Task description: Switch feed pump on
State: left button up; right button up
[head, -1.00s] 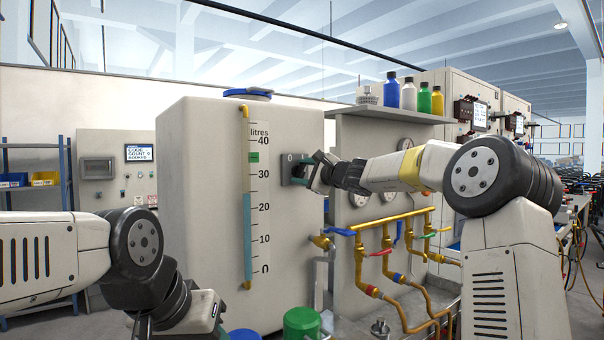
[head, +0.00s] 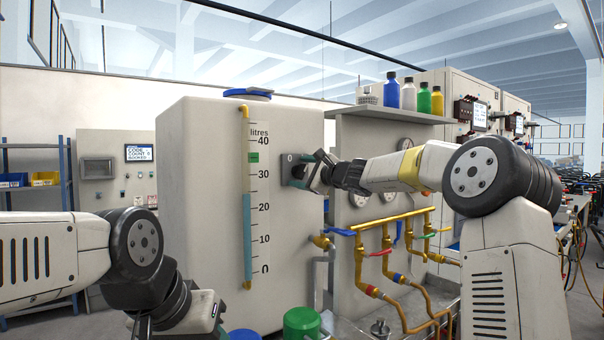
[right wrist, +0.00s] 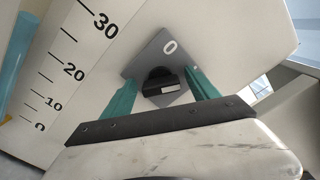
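The feed pump switch is a black rotary knob (right wrist: 161,86) on a grey square plate (right wrist: 166,62) marked 0, on the front of the white tank (head: 200,200). In the head view the plate (head: 289,160) is partly covered by my right gripper (head: 312,172). In the right wrist view the teal fingers of my right gripper (right wrist: 160,92) stand apart on either side of the knob, with visible gaps, so it is open around it. My left gripper (head: 215,315) is low at the bottom edge; its fingers are mostly out of frame.
A litre scale with a blue column (head: 247,235) runs down the tank. Brass pipes with coloured valve handles (head: 385,250) stand right of it, below a shelf (head: 385,115) with bottles. A green-lidded container (head: 302,322) is low in front.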

jog(key=v, duration=0.7)
jog(key=shift+s+d, duration=0.25)
jog(key=shift+s, duration=0.05)
